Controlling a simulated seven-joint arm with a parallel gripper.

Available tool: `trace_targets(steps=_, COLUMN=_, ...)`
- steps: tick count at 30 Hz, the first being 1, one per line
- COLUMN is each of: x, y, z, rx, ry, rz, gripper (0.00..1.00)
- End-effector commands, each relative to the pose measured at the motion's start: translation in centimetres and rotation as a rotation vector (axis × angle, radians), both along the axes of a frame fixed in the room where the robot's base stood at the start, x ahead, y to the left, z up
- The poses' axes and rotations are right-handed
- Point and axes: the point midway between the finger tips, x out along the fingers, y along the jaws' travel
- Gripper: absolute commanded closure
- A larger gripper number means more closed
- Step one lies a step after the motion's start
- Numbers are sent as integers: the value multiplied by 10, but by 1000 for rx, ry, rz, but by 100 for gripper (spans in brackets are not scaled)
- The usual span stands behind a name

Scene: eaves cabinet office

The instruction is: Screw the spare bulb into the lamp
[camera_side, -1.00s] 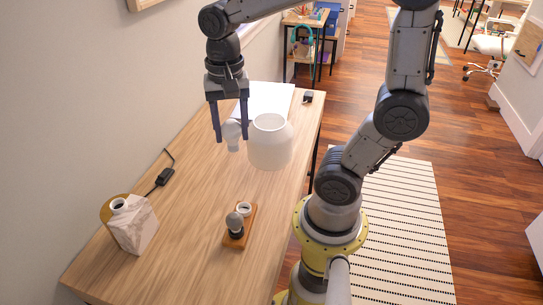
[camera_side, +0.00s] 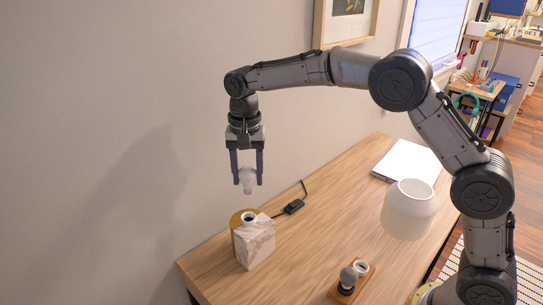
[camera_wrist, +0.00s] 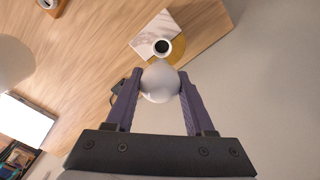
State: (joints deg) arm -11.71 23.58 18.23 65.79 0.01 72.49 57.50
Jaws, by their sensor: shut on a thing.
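My gripper (camera_side: 248,184) is shut on a white bulb (camera_side: 247,177). The bulb hangs upright, its narrow end down, in the air above the lamp. The lamp base (camera_side: 256,243) is a pale marble block with a gold disc behind it and a dark-holed socket (camera_side: 249,217) on top. In the wrist view the bulb (camera_wrist: 160,84) sits between both fingers, and the socket (camera_wrist: 162,47) shows open and empty just beyond it. The bulb's narrow end is hidden there. A clear gap separates bulb and socket.
A white shade (camera_side: 408,210) is at the right. A black cord switch (camera_side: 294,206) and white paper (camera_side: 408,163) lie on the desk. The wall is close behind the lamp.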

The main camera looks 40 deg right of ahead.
Motion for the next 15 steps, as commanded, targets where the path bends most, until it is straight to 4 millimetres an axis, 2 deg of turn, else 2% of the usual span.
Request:
trace_targets(steps=3, x=-1, y=6, z=-7, rx=1, ry=-2, rz=12, gripper=82)
trace_targets(steps=15, x=-2, y=7, z=-8, rx=1, ry=-2, rz=13, gripper=82)
